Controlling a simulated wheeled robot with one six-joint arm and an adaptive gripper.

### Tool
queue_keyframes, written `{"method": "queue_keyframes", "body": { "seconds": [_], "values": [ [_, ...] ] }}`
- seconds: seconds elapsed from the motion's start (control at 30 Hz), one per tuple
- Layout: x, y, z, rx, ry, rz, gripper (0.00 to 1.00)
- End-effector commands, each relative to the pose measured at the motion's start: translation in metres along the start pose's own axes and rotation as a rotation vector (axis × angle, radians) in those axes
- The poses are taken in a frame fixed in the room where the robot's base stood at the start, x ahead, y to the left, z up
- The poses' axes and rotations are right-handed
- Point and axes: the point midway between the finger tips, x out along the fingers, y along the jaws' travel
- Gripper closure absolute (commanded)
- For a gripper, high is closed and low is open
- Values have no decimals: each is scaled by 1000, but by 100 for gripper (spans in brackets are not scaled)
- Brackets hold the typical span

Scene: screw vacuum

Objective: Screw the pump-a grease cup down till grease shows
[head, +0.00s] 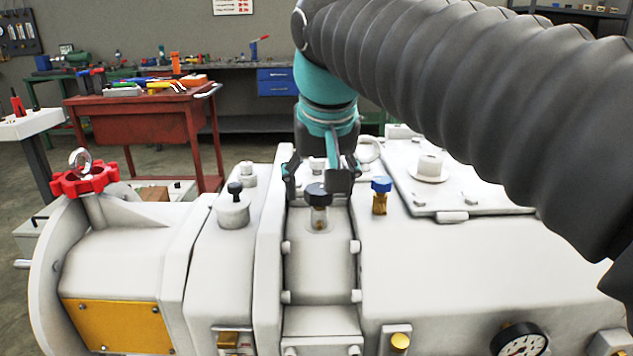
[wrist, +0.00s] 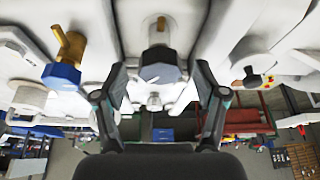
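A grease cup with a dark faceted cap (head: 318,194) stands upright on the white pump housing, above a pale round seat with a small brass-coloured part. In the wrist view the dark cap (wrist: 158,66) lies between the fingertips. My gripper (head: 316,183) is open, with its fingers on either side of the cap and a visible gap to each in the wrist view (wrist: 160,75). A similar blue-capped brass cup (head: 381,194) stands to the right, and it also shows at the left of the wrist view (wrist: 62,76). No label tells which cup is pump-a. I cannot make out any grease.
A black-knobbed fitting (head: 235,190) stands left of the cup. A red handwheel (head: 84,178) is at the far left, and a raised cover plate (head: 460,190) lies at the right. Bolts line the central housing. A red tool cart (head: 140,115) stands behind.

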Motion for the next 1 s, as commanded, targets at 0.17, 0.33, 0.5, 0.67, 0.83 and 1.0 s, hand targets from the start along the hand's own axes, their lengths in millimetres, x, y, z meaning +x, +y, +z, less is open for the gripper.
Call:
{"method": "queue_keyframes", "body": {
  "seconds": [0.17, 0.33, 0.5, 0.67, 0.83, 1.0],
  "values": [
    [0, 0, 0, 0, 1, 0, 29],
    [-10, 0, -1, 0, 3, -1, 29],
    [-38, 0, -1, 0, 5, -1, 29],
    [-71, 0, -1, -1, 4, -1, 29],
    [-99, 0, -1, 0, 3, -1, 29],
    [-115, 0, 0, 0, 1, 0, 29]
  ]
}}
